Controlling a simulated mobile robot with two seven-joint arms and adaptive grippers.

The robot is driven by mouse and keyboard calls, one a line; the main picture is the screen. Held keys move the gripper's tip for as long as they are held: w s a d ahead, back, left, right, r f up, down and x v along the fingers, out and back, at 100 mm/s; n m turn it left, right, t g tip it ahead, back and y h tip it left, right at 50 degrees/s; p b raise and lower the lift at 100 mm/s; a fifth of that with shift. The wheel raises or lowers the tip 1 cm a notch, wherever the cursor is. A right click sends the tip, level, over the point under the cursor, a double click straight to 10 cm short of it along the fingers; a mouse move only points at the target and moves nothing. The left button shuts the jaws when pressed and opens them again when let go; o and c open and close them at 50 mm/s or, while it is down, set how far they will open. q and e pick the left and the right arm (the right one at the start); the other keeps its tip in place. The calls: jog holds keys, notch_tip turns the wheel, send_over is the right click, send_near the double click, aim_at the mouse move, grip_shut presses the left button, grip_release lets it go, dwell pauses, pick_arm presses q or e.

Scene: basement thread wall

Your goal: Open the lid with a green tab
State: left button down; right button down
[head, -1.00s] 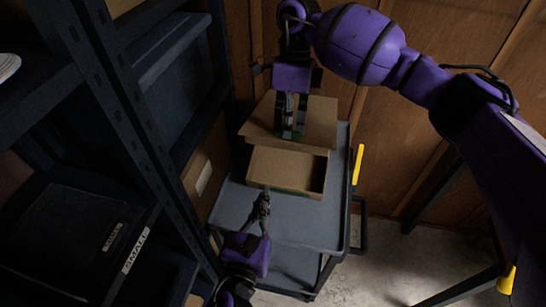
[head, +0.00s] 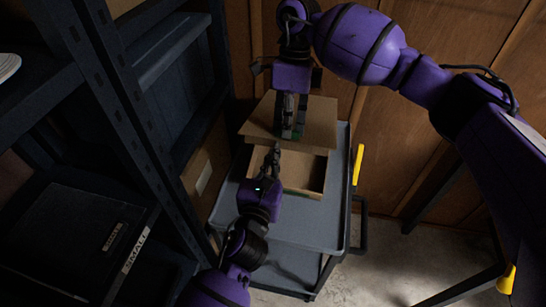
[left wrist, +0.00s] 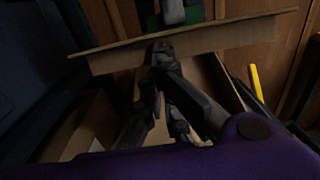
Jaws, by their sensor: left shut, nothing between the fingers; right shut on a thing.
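A brown cardboard box (head: 313,178) stands on a grey cart. Its lid (head: 320,122) is raised and tilted at the far side, and the box's open inside shows below it. My right gripper (head: 289,133) is shut on the lid at its green tab; only bits of green show beside the fingers, and green also shows in the left wrist view (left wrist: 152,22). My left gripper (head: 275,152) is shut and empty over the open box. Its fingertips are at the lid's near edge in the left wrist view (left wrist: 160,50); I cannot tell whether they touch it.
A dark shelf rack (head: 120,130) rises close on the left, with a bin labelled SMALL. A wooden wall (head: 415,110) stands behind.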

pick_arm(q)
jog(key=r, duration=0.2)
jog(key=shift+w+d+r, duration=0.1)
jog(key=shift+w+r, duration=0.15)
jog(key=shift+r, duration=0.15)
pick_arm(e)
jog(key=shift+f, duration=0.2)
jog(key=c, duration=1.8)
grip_release()
jog(key=shift+s+d, duration=0.1)
jog(key=shift+c, duration=0.2)
pick_arm(q)
jog(key=shift+r, duration=0.1)
